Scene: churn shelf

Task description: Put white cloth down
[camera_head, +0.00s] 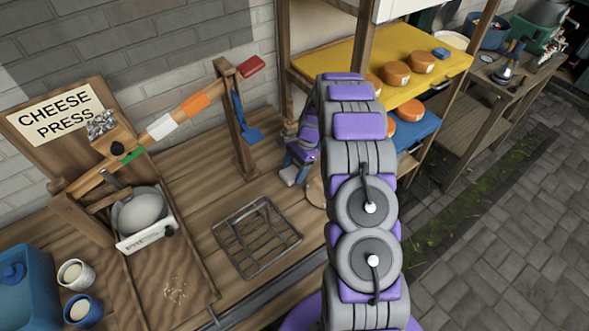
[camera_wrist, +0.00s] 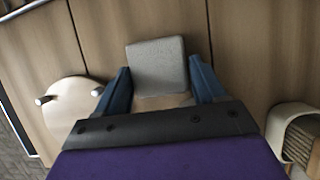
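In the head view my gripper (camera_head: 293,172) is low over the wooden table (camera_head: 205,170), to the right of the wire rack. I cannot make out the cloth there. Wooden planks lie behind the cloth in the wrist view; I cannot tell the gap beneath it.
A wire rack (camera_head: 257,238) lies on the table. The cheese press (camera_head: 145,205) stands left, with cups (camera_head: 77,274) and a blue container (camera_head: 27,288). A round board (camera_wrist: 75,110) is beside my gripper. Shelves with orange cheeses (camera_head: 397,74) stand behind right.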

